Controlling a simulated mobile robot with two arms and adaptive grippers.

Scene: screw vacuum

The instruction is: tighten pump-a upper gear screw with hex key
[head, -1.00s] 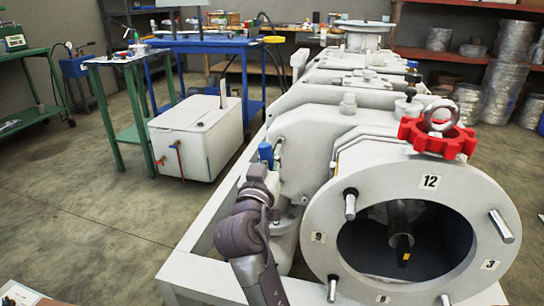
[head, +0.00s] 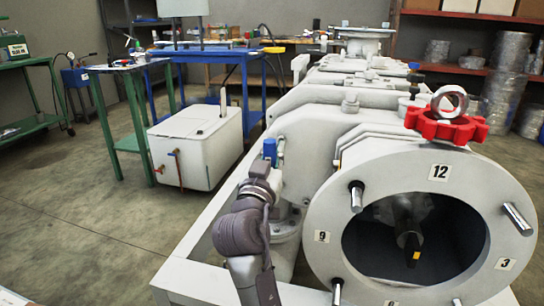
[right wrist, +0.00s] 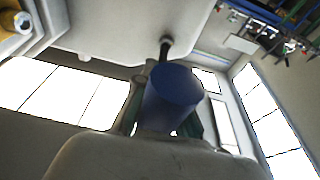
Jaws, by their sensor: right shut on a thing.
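My right gripper (head: 268,165) is shut on the hex key's blue handle (head: 270,148) beside the left flank of the pale pump (head: 310,140). In the right wrist view the blue handle (right wrist: 172,95) stands between the fingers (right wrist: 165,125), and a dark shaft (right wrist: 165,48) runs from its far end to the pale pump surface. Whether the shaft sits in a screw cannot be told; the screw itself is hidden. My left gripper is not in view.
The round front flange (head: 335,215) with protruding bolts and a red knob (head: 445,126) is right of my arm. A brass-coloured bolt (right wrist: 12,22) shows at the wrist view's corner. A white box (head: 195,140) stands left; open floor lies in front of it.

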